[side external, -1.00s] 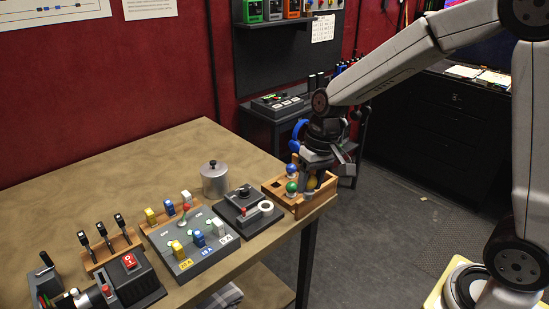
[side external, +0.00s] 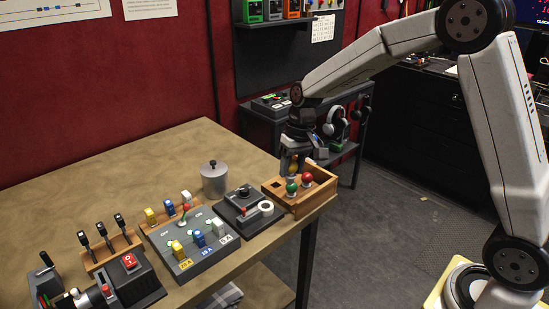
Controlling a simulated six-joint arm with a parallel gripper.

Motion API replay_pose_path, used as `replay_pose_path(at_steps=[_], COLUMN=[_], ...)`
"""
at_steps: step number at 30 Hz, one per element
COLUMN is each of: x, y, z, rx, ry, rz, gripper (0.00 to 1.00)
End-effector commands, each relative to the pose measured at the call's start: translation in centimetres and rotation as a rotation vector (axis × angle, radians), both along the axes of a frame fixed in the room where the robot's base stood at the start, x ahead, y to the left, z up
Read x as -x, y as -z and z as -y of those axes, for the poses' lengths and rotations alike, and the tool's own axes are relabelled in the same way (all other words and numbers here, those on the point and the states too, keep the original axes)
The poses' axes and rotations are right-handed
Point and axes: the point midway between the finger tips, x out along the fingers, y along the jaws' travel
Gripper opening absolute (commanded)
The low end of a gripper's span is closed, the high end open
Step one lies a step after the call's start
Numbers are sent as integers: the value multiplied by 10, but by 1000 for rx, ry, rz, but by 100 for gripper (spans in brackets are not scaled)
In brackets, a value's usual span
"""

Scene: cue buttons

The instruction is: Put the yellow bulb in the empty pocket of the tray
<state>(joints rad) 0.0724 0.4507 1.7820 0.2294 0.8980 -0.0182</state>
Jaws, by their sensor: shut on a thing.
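The wooden tray (side external: 299,208) sits at the right corner of the table. My gripper (side external: 293,162) points down over its back left part, shut on the yellow bulb (side external: 292,170). The bulb's lower end is hard to make out, and I cannot tell its exact height over the tray. The green bulb (side external: 291,187) stands in the front of the tray and the red bulb (side external: 307,179) to its right. A dark empty pocket (side external: 277,184) shows at the tray's left. The blue bulb is not visible now.
Left of the tray are a black device with a white ring (side external: 265,208), a metal pot (side external: 214,179) and a grey switch panel (side external: 192,243). The back left of the table is clear. The table's edge lies just right of the tray.

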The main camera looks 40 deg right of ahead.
Motion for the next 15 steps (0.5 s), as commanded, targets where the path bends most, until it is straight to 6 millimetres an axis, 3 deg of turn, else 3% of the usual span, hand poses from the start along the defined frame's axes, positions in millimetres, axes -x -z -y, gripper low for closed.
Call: replay_pose_path(at_steps=[15], x=[-85], y=[36], z=[40], rx=[22], ry=[4], rz=[-5], gripper=[0])
